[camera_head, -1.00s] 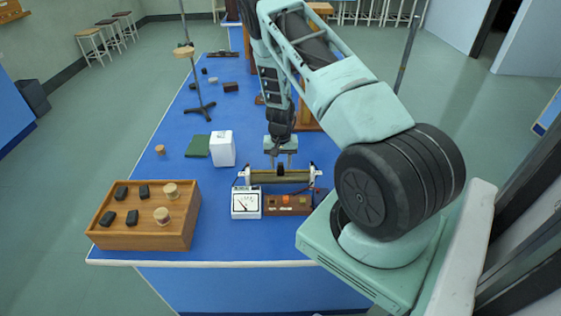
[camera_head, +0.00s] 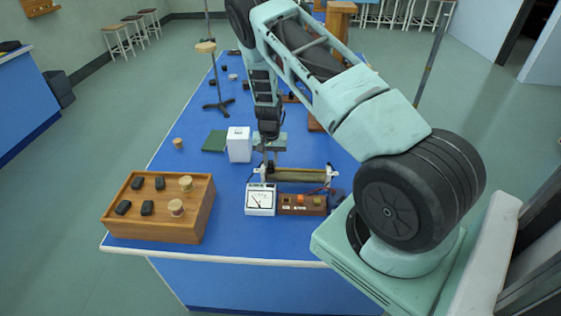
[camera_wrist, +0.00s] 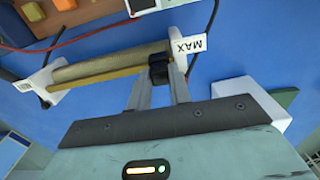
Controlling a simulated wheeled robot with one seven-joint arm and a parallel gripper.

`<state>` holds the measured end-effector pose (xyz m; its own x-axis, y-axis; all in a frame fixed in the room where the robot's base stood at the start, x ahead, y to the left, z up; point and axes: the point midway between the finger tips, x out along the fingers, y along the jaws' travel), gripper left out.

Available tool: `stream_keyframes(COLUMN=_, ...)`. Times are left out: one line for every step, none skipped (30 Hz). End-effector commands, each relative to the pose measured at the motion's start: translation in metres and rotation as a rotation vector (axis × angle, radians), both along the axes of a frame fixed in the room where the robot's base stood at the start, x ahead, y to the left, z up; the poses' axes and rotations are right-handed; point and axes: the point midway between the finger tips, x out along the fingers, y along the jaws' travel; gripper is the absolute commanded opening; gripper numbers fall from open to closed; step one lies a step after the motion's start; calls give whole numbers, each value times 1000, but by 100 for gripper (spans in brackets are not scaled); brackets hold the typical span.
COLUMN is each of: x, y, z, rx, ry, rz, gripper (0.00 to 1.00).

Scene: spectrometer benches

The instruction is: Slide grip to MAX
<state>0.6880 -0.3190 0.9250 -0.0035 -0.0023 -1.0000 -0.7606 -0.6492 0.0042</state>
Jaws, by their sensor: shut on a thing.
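The rheostat (camera_head: 295,174) lies across the bench, a tan coil with white end supports. In the wrist view its coil (camera_wrist: 110,65) runs from a white end at left to the white MAX label (camera_wrist: 189,46) at right. The black slider grip (camera_wrist: 158,72) is on the rod close beside the MAX end. My gripper (camera_wrist: 160,82) is shut on this grip, one finger on each side. In the head view my gripper (camera_head: 268,160) is at the rheostat's left end, and the grip itself is hard to make out there.
A white dial meter (camera_head: 260,200) and a brown box with coloured parts (camera_head: 302,204) stand in front of the rheostat. A white block (camera_head: 239,145) and a green pad (camera_head: 214,141) are at left. A wooden box (camera_head: 158,232) stands front left.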

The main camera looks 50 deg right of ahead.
Motion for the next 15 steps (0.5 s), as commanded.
stream_keyframes(x=3, y=2, z=1, rx=2, ry=-5, rz=0, gripper=0)
stream_keyframes(x=3, y=2, z=1, rx=2, ry=-5, rz=0, gripper=0)
stream_keyframes(x=3, y=2, z=1, rx=2, ry=-6, rz=0, gripper=0)
stream_keyframes(x=4, y=3, z=1, rx=2, ry=-6, rz=0, gripper=0)
stream_keyframes(x=4, y=3, z=1, rx=3, ry=-7, rz=0, gripper=0)
stream_keyframes(x=4, y=3, z=1, rx=2, ry=-7, rz=1, gripper=0)
stream_keyframes(x=4, y=3, z=1, rx=3, ry=-8, rz=1, gripper=0)
stream_keyframes(x=4, y=3, z=1, rx=3, ry=-8, rz=1, gripper=25)
stream_keyframes(x=4, y=3, z=1, rx=3, ry=-8, rz=1, gripper=37)
stream_keyframes(x=4, y=3, z=1, rx=4, ry=-7, rz=1, gripper=42)
stream_keyframes(x=4, y=3, z=1, rx=4, ry=-7, rz=1, gripper=42)
stream_keyframes(x=4, y=3, z=1, rx=3, ry=-7, rz=1, gripper=42)
stream_keyframes(x=4, y=3, z=1, rx=3, ry=-7, rz=1, gripper=42)
stream_keyframes(x=3, y=3, z=1, rx=3, ry=-7, rz=1, gripper=42)
stream_keyframes(x=3, y=2, z=1, rx=2, ry=-6, rz=1, gripper=42)
